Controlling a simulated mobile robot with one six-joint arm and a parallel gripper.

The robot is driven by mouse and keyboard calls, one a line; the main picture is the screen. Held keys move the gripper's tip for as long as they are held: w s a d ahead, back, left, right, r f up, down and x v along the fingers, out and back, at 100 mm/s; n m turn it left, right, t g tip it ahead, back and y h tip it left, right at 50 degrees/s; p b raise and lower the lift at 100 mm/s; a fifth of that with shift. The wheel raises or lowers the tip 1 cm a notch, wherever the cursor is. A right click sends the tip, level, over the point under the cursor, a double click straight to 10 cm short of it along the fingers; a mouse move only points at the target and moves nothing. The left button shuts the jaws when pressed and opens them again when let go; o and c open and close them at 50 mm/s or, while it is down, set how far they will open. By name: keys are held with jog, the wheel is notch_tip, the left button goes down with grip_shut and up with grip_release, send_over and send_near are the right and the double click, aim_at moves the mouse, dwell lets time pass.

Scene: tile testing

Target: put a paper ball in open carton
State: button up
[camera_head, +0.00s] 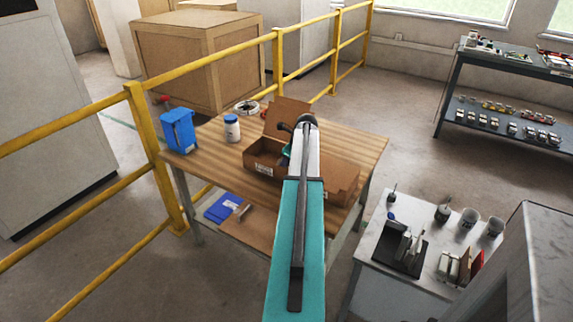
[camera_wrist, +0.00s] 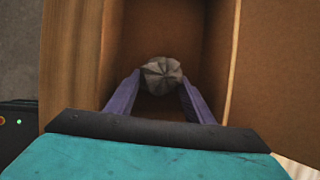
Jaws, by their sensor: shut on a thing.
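The open carton (camera_head: 262,160) stands on the wooden table, its flaps spread outward. In the wrist view the carton's brown inside wall (camera_wrist: 212,50) surrounds the view of my gripper's fingers. My gripper (camera_wrist: 161,88) is shut on a grey crumpled paper ball (camera_wrist: 161,71), held between the two purple fingertips. The ball is over or inside the carton opening; its exact height above the carton floor I cannot tell. In the head view my arm hides the ball and part of the carton.
The wooden table (camera_head: 352,150) also holds a white bottle with a blue lid (camera_head: 232,129), a blue container (camera_head: 178,131) and a roll of tape (camera_head: 247,107). A yellow railing (camera_head: 279,62) runs behind. A smaller table with cups (camera_head: 469,217) stands at the right.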

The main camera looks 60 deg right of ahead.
jog(key=shift+s+a+f, duration=0.1)
jog(key=shift+a+f, duration=0.05)
jog(key=shift+f, duration=0.4)
jog(key=o, duration=1)
jog(key=shift+f, duration=0.1)
jog(key=shift+a, duration=0.1)
jog(key=shift+r, duration=0.45)
jog(key=v, duration=1.2)
jog(key=shift+d+r+b, duration=0.3)
jog(key=shift+b, duration=0.05)
jog(key=shift+r, duration=0.1)
